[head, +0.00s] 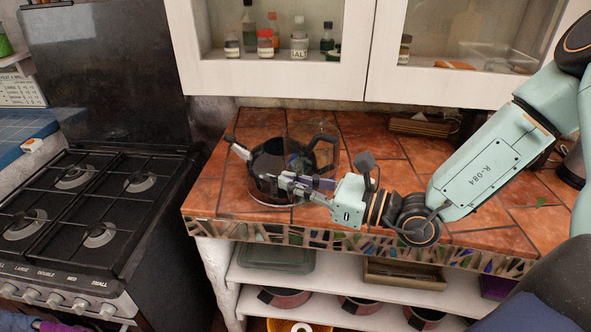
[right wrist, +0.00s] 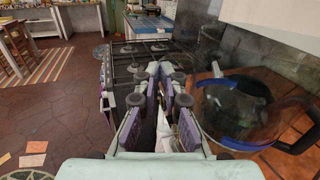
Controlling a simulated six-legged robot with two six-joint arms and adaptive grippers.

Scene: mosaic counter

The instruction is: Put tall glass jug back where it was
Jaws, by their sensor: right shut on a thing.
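My right gripper (head: 285,184) reaches in from the right, low over the counter in front of a dark glass vessel (head: 268,165). I cannot tell if the jug touches the counter. My left gripper is not in view.
A black gas stove (head: 85,200) stands left of the tiled counter (head: 400,160). A wall cabinet (head: 270,80) with bottles hangs above. A wooden block (head: 420,127) lies at the back. Shelves below hold pots. Tiles right of the vessel, behind my arm, are mostly clear.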

